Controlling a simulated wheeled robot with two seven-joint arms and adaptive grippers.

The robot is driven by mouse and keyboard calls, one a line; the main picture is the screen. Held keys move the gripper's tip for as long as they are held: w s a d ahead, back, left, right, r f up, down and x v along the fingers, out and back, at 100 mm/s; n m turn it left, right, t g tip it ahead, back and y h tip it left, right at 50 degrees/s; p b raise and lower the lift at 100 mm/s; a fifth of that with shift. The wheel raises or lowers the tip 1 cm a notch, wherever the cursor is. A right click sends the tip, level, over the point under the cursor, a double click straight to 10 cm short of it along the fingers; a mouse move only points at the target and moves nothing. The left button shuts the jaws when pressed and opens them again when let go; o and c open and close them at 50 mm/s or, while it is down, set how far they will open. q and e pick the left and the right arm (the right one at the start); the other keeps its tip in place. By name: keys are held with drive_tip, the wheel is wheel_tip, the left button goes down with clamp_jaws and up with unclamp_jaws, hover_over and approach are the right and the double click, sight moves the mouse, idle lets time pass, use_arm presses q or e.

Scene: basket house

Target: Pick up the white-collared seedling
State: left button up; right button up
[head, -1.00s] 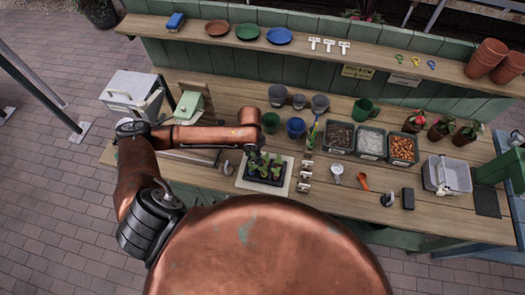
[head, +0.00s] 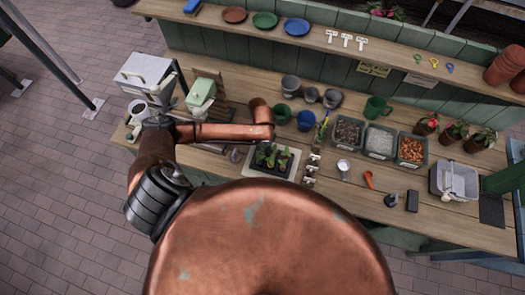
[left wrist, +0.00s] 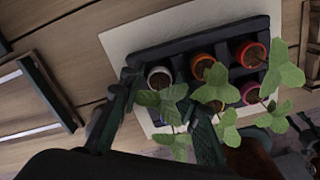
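A black seedling tray (head: 257,170) lies on a pale mat (head: 296,157) on the bench, and the tray (left wrist: 178,48) fills the middle of the left wrist view. My right gripper is not in view.
Seedlings with orange (left wrist: 202,66), red (left wrist: 250,53) and magenta (left wrist: 250,92) collars stand close by, with overlapping leaves. Metal clips (head: 312,168) lie right of the mat. Green (head: 282,114) and blue (head: 305,121) pots stand behind it.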

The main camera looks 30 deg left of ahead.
use_arm(q)
drive_tip(key=c, duration=0.7)
drive_tip(key=shift+r, duration=0.1)
